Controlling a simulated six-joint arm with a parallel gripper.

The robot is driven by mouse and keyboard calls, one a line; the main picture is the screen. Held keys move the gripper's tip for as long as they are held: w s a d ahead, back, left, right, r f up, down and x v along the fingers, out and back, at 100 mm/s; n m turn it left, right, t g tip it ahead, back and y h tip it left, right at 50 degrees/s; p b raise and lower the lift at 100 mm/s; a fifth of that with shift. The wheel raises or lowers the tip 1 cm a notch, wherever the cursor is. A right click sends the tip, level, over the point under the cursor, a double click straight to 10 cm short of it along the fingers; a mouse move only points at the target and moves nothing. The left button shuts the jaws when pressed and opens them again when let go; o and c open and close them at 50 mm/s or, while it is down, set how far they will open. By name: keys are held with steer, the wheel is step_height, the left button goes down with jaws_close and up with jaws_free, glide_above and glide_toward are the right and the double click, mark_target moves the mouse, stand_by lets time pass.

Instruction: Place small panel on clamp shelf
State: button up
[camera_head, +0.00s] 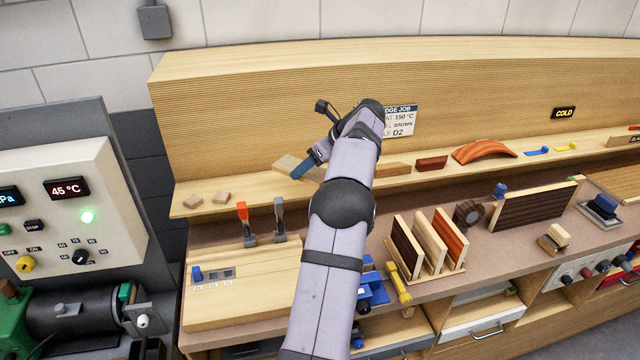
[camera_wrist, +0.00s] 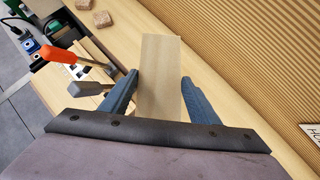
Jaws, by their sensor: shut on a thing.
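The small panel is a flat pale wood piece (camera_head: 287,164); it also shows in the wrist view (camera_wrist: 160,65), sticking out past my fingers. My gripper (camera_head: 307,166) has its blue fingers on either side of the panel and is shut on it. The panel is over the long pale shelf (camera_head: 240,198) along the bench's back wall; I cannot tell whether it touches the shelf. Two clamps stand in front of that shelf, one with an orange handle (camera_head: 242,212) and one with a grey handle (camera_head: 279,208). My arm hides part of the shelf.
Two small brown blocks (camera_head: 193,201) (camera_head: 221,197) lie at the shelf's left end. A red block (camera_head: 432,163) and a curved orange piece (camera_head: 484,151) lie on it to the right. A rack of upright panels (camera_head: 430,245) stands on the bench. Bare shelf lies near the panel.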

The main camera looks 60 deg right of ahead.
steer(key=shift+f+p, duration=0.55)
steer(key=shift+f, duration=2.9)
steer(key=o, duration=1.1)
steer(key=shift+f, duration=0.2)
steer(key=shift+r, duration=0.1)
steer(key=shift+r, duration=0.15)
steer(key=b+v, duration=0.2)
steer(key=v, duration=1)
steer(key=shift+b, duration=0.4)
